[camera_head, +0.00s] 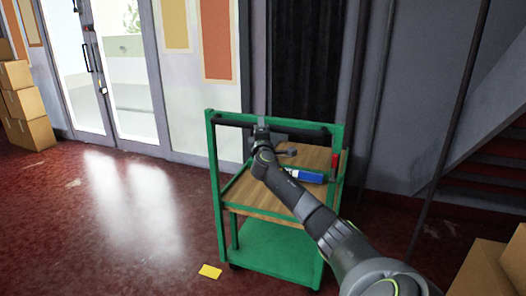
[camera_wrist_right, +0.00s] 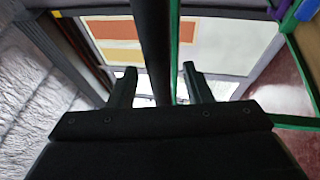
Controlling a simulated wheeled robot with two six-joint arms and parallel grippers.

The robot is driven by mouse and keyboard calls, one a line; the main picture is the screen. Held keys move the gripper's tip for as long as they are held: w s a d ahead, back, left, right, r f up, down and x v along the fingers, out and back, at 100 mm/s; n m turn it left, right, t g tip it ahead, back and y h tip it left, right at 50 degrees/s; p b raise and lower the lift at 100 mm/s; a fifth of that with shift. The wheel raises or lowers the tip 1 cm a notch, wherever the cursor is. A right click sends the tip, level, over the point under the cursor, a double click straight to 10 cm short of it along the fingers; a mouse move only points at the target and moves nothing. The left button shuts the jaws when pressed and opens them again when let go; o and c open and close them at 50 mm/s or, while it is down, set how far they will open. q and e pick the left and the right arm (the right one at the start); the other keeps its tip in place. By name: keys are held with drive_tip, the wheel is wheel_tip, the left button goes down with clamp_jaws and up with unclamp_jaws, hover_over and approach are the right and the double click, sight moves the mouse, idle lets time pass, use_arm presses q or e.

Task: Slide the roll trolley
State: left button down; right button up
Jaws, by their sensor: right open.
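The roll trolley (camera_head: 213,165) has a green frame, a wooden upper shelf and a green lower shelf, and stands upright on the red floor. A dark handle bar (camera_head: 305,128) runs across its top. My right gripper (camera_head: 262,126) is at this bar, left of its middle. In the right wrist view, the open fingers of my right gripper (camera_wrist_right: 159,70) stand on either side of the dark bar (camera_wrist_right: 152,35), not shut on it. I cannot tell whether a finger touches it. My left gripper is not in view.
A blue item (camera_head: 308,176) and a red item (camera_head: 335,160) lie or stand on the wooden shelf. A yellow piece (camera_head: 210,271) lies on the floor. Cardboard boxes (camera_head: 25,105) are stacked at the left, others (camera_head: 492,272) at bottom right. Floor left of the trolley is clear toward the glass doors (camera_head: 115,75).

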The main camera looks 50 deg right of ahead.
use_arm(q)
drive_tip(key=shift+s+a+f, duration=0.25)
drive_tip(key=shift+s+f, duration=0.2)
use_arm(e)
drive_tip(key=v, duration=1.5)
drive_tip(key=shift+s+a, duration=0.3)
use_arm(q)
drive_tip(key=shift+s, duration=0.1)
